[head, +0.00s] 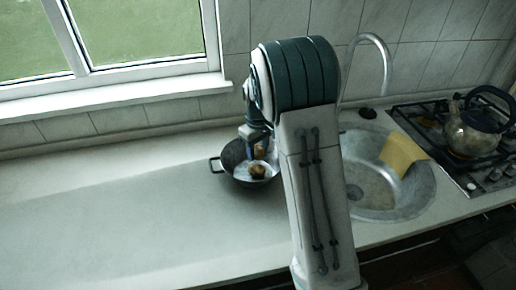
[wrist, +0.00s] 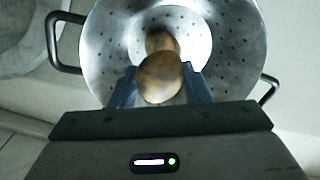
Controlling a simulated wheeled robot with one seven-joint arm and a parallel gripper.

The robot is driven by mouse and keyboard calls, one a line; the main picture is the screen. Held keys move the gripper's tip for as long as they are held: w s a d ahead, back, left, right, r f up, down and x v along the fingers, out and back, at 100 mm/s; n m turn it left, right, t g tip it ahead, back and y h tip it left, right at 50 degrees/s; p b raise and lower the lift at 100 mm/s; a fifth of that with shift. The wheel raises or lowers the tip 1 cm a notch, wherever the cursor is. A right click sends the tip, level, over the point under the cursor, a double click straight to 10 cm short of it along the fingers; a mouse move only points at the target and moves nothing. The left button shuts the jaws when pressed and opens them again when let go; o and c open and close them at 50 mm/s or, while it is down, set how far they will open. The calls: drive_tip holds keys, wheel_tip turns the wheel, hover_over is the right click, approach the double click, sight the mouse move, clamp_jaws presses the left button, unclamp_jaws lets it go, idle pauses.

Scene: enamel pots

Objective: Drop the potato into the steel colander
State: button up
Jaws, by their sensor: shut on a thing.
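The steel colander (wrist: 225,45) is a round perforated bowl with dark side handles; in the head view it stands on the counter left of the sink (head: 234,156). My gripper (wrist: 160,84) is shut on a brown potato (wrist: 161,78) and holds it over the colander's middle. The held potato also shows in the head view (head: 260,151), below the fingers. A second brown, potato-like thing (wrist: 160,41) lies lower, inside the bowl, partly hidden behind the held one; the head view shows it too (head: 257,171).
A round sink (head: 365,195) with a tall tap and a yellow cloth (head: 402,152) is to the right. A kettle (head: 470,130) stands on the gas hob beyond. The counter (head: 110,215) left of the colander is clear.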

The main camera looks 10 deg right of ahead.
sight(258, 150)
drive_tip(key=o, duration=1.1)
wheel_tip(258, 150, up, 14)
drive_tip(key=shift+f+b, duration=0.1)
drive_tip(key=shift+b, duration=0.5)
drive_tip(key=s+m+t, duration=0.1)
drive_tip(key=s, duration=0.8)
drive_tip(key=s+f+m+t, duration=0.1)
drive_tip(key=s+m, duration=0.1)
drive_tip(key=s, duration=0.7)
drive_tip(key=s+f+m+t, duration=0.1)
drive_tip(key=s+m, duration=0.1)
drive_tip(key=s, duration=0.8)
drive_tip(key=shift+f, duration=0.25)
